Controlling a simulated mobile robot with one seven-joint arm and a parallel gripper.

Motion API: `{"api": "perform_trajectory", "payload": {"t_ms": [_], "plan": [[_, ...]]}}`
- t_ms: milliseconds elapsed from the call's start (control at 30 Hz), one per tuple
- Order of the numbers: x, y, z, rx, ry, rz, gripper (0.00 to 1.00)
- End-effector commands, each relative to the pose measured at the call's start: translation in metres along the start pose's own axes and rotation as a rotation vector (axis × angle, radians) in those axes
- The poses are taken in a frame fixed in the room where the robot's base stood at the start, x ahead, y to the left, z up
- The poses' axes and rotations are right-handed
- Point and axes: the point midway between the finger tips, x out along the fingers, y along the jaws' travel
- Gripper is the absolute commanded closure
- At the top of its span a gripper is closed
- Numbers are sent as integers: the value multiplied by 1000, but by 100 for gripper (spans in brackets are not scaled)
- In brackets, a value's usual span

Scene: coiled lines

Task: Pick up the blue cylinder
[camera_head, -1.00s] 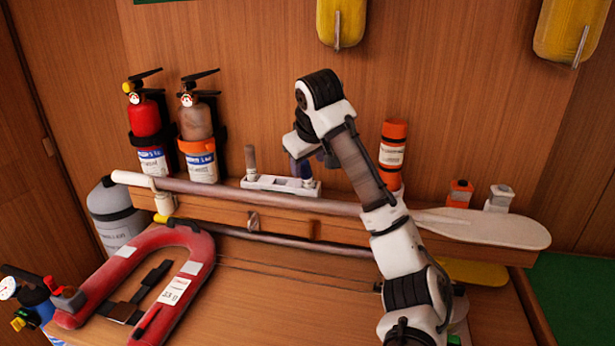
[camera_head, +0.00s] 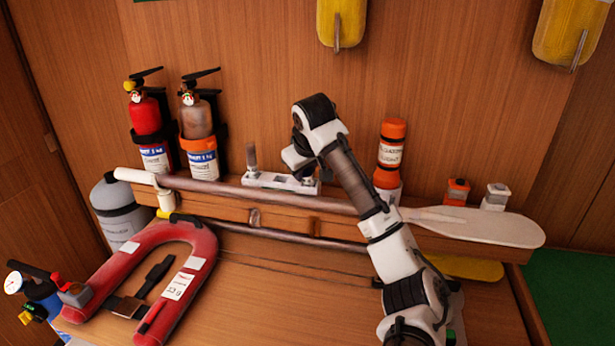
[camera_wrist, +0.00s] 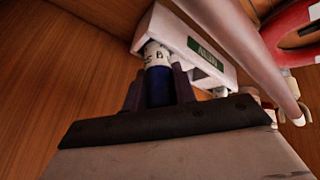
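The blue cylinder (camera_wrist: 158,86) shows in the wrist view with a white lettered band at its far end, by the white holder (camera_wrist: 214,64) with a green label. My gripper (camera_wrist: 158,92) has its dark fingers on both sides of the cylinder, very close to it; I cannot tell whether they press on it. In the head view the white holder (camera_head: 268,181) lies on the wooden shelf, and my arm's end (camera_head: 306,168) is over its right end, hiding most of the cylinder. A grey-brown peg (camera_head: 252,158) stands at the holder's left end.
Two extinguishers, red (camera_head: 146,118) and brown (camera_head: 196,122), stand left of the holder. An orange canister (camera_head: 390,155) stands close right of my arm. A long paddle (camera_head: 480,226) runs along the shelf front. A red horseshoe float (camera_head: 196,262) lies below left.

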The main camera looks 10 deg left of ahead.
Motion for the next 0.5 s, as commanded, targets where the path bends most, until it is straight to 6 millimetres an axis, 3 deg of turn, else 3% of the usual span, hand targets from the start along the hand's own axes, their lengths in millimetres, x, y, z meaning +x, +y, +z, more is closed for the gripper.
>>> {"api": "perform_trajectory", "payload": {"t_ms": [33,100,367,500], "plan": [[0,-1,0,-1,-1,-2,90],[0,-1,0,-1,-1,-2,99],[-2,0,-1,-1,0,-2,100],[-15,3,-9,-2,3,1,100]]}}
